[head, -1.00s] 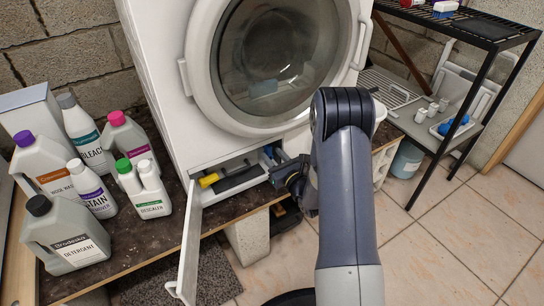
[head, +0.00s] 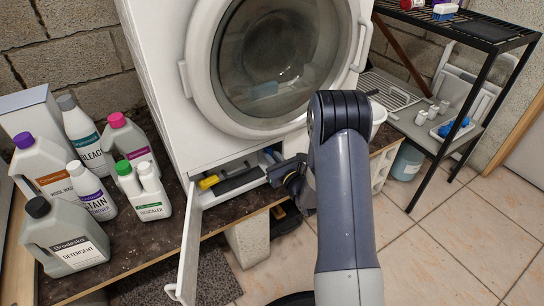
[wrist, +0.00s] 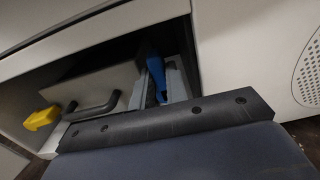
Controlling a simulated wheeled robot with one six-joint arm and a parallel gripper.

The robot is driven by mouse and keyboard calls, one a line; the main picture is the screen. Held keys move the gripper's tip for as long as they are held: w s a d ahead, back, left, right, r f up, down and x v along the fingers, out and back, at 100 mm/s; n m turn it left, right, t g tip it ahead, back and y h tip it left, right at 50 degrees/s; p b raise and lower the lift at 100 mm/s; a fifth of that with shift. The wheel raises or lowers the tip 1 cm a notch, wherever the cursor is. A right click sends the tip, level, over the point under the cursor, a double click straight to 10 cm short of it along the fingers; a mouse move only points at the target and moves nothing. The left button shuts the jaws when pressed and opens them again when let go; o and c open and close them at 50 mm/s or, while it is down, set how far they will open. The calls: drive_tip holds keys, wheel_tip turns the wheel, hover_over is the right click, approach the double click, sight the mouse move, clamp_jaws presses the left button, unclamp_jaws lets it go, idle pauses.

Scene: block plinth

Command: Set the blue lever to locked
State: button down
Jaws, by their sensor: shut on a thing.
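The blue lever (wrist: 158,76) stands in the right part of the open compartment at the base of the washing machine. In the wrist view its upper part shows, tilted slightly, and its lower end is hidden. In the head view only a small blue patch of the lever (head: 269,156) shows beside my gripper. My gripper (head: 284,171) is at the right end of the compartment, shut on the lever. Its fingertips are mostly hidden by its own dark body. I cannot read any locked mark.
The compartment also holds a yellow knob (wrist: 42,118) and a drawer front with a black handle (wrist: 93,106). The white flap (head: 190,252) hangs open at left. Several bottles, including a detergent jug (head: 66,240), stand on the left of the bench. A black rack (head: 470,90) stands at right.

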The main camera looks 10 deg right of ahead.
drive_tip(key=shift+a+f+n+b, duration=0.1)
drive_tip(key=shift+n+b, duration=0.2)
drive_tip(key=shift+b, duration=0.1)
drive_tip(key=n+b, duration=0.1)
drive_tip(key=n, duration=0.1)
drive_tip(key=n+b, duration=0.1)
drive_tip(key=b, duration=0.1)
drive_tip(key=shift+s+a+f+n, duration=0.15)
drive_tip(key=shift+a+f+n, duration=0.05)
drive_tip(key=shift+a+n, duration=0.2)
drive_tip(key=n, duration=0.1)
drive_tip(key=n+b, duration=0.1)
drive_tip(key=n, duration=0.1)
drive_tip(key=shift+s+a+f+b, duration=0.1)
drive_tip(key=shift+a+b, duration=0.2)
drive_tip(key=n, duration=0.5)
drive_tip(key=shift+s+a+f, duration=0.1)
drive_tip(key=shift+a+f, duration=0.15)
drive_tip(key=shift+f, duration=0.05)
drive_tip(key=shift+a+f+n, duration=0.1)
drive_tip(key=shift+f+n, duration=0.15)
drive_tip(key=shift+n, duration=0.9)
drive_tip(key=shift+a+f+n, duration=0.1)
drive_tip(key=shift+f+n, duration=0.15)
drive_tip(key=shift+n, duration=0.9)
drive_tip(key=c, duration=1.4)
unclamp_jaws()
drive_tip(key=shift+s, duration=0.1)
